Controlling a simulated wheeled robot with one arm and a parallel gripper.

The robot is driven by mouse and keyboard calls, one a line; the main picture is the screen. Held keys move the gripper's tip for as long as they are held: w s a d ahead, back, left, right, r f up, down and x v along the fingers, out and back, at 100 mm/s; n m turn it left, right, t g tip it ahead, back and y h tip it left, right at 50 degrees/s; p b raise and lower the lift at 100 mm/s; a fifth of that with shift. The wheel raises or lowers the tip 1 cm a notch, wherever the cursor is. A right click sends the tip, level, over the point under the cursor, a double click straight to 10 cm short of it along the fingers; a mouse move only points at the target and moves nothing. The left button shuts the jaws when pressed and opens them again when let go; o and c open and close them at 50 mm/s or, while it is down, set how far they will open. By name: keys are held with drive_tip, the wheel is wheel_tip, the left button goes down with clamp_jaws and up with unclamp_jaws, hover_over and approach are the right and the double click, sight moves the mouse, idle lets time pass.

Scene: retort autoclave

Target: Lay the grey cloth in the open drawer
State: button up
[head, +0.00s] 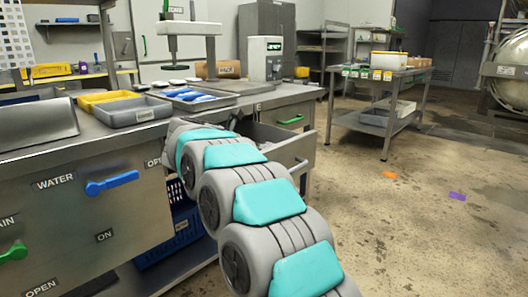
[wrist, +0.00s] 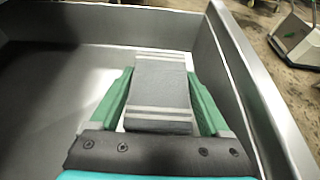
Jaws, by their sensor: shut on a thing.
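The grey cloth (wrist: 161,92) has white stripes near both ends and shows between the green fingers of my gripper (wrist: 160,76) in the wrist view. My gripper is shut on it. The cloth is inside the outline of the open drawer (wrist: 248,85); whether it touches the drawer floor I cannot tell. In the head view the open drawer (head: 299,148) juts from under the steel counter, and my arm reaches over to it. My arm hides the gripper and cloth there.
The counter holds a grey tray (head: 133,111), a yellow tray (head: 107,97) and a tray with blue items (head: 196,96). A blue crate (head: 172,238) sits below. A steel table (head: 385,82) stands at the back right. The floor to the right is mostly clear.

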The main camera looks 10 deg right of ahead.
drive_tip(key=shift+f+b, duration=0.35)
drive_tip(key=shift+b, duration=0.1)
drive_tip(key=o, duration=1.3)
drive_tip(key=shift+r+p, duration=0.85)
drive_tip(key=shift+p, duration=0.3)
drive_tip(key=b+v, duration=0.1)
drive_tip(key=v, duration=1.1)
drive_tip(key=shift+f, duration=0.2)
